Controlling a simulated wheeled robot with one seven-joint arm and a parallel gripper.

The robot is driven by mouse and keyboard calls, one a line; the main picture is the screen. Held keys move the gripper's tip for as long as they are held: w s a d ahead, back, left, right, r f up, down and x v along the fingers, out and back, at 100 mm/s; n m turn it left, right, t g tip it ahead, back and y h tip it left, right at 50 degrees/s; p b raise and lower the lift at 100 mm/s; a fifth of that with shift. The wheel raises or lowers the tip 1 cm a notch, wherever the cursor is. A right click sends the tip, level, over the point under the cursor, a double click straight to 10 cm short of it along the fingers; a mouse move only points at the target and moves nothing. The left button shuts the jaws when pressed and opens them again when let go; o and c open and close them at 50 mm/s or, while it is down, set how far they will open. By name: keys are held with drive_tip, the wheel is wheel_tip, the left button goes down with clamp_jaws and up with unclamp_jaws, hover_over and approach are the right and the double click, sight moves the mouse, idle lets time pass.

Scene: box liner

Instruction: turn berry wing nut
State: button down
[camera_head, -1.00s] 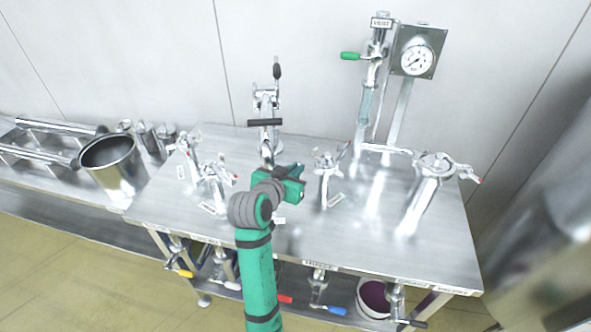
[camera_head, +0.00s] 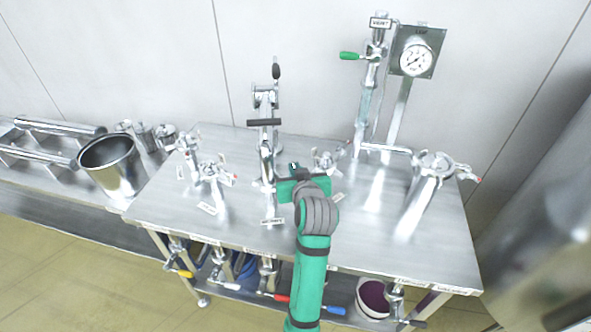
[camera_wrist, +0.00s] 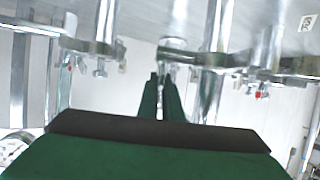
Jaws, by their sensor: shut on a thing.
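Several upright metal pipe fittings with clamps and wing nuts stand on the steel table, with small labels in front that are too small to read surely. I cannot tell which one is the berry fitting. My gripper (camera_head: 293,168) is between the middle fitting (camera_head: 267,165) and the right-hand fitting (camera_head: 326,160), which it partly hides. In the wrist view my two green fingers (camera_wrist: 160,80) are close together beside a metal clamp part (camera_wrist: 178,95). They are shut on a small part, seemingly a wing nut, which is mostly hidden between them.
A pressure gauge (camera_head: 416,59) and a green-handled valve pipe (camera_head: 368,75) rise at the back right. A thick clamped pipe (camera_head: 427,190) stands at the right of the table. An open metal pot (camera_head: 112,165) is at the left. Coloured valve handles hang below the front edge.

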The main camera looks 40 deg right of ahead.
idle(0.4)
drive_tip(key=c, duration=1.9)
unclamp_jaws()
drive_tip(key=shift+c, duration=0.2)
drive_tip(key=v, duration=1.1)
drive_tip(key=shift+d, duration=0.15)
drive_tip(key=shift+w, duration=0.1)
